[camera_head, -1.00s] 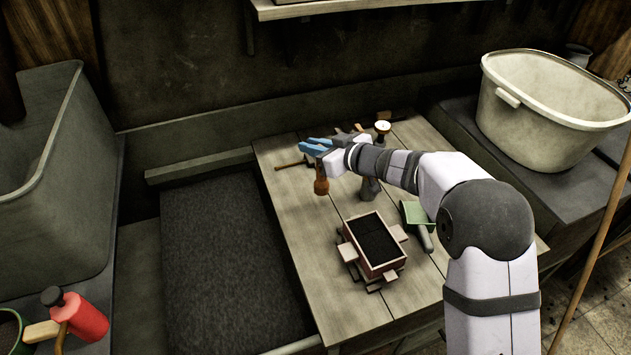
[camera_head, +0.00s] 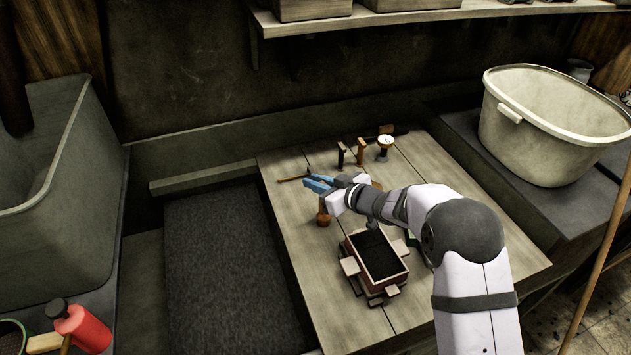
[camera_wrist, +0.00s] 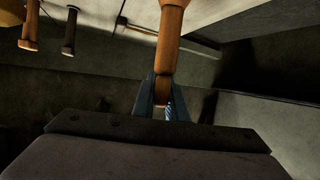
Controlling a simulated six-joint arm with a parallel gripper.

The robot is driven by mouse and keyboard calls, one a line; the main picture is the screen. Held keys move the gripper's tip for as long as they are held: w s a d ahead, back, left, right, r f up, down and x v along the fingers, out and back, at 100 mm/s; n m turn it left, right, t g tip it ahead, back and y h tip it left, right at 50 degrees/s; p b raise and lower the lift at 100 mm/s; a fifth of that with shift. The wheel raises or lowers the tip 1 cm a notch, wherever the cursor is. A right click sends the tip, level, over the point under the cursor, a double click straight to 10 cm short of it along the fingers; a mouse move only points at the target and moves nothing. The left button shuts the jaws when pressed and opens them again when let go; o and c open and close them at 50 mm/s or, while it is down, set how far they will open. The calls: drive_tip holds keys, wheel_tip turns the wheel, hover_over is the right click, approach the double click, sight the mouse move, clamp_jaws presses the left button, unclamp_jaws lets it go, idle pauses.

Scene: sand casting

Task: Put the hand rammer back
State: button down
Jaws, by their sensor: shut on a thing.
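My gripper (camera_head: 318,184) is over the rear left part of the wooden table, its blue fingers pointing left. It is shut on the hand rammer (camera_head: 323,213), a brown wooden tool whose rounded part shows below the fingers. In the wrist view the rammer (camera_wrist: 170,40) is an orange-brown shaft that reaches from between the fingertips (camera_wrist: 164,105) to the top edge. Its far end is out of view there. I cannot tell whether the rammer touches the table.
A sand-filled mould box (camera_head: 378,285) stands in front of the gripper on the table (camera_head: 300,230). Several small upright tools, including one with a white top (camera_head: 384,141), stand at the back. A thin rod (camera_head: 292,179) lies left. A pale tub (camera_head: 510,125) stands at right.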

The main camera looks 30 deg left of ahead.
drive_tip(key=shift+f, duration=0.1)
drive_tip(key=c, duration=1.8)
unclamp_jaws()
drive_tip(key=shift+o, duration=0.2)
drive_tip(key=b+v, duration=0.2)
drive_tip(key=v, duration=1)
drive_tip(key=shift+b, duration=0.4)
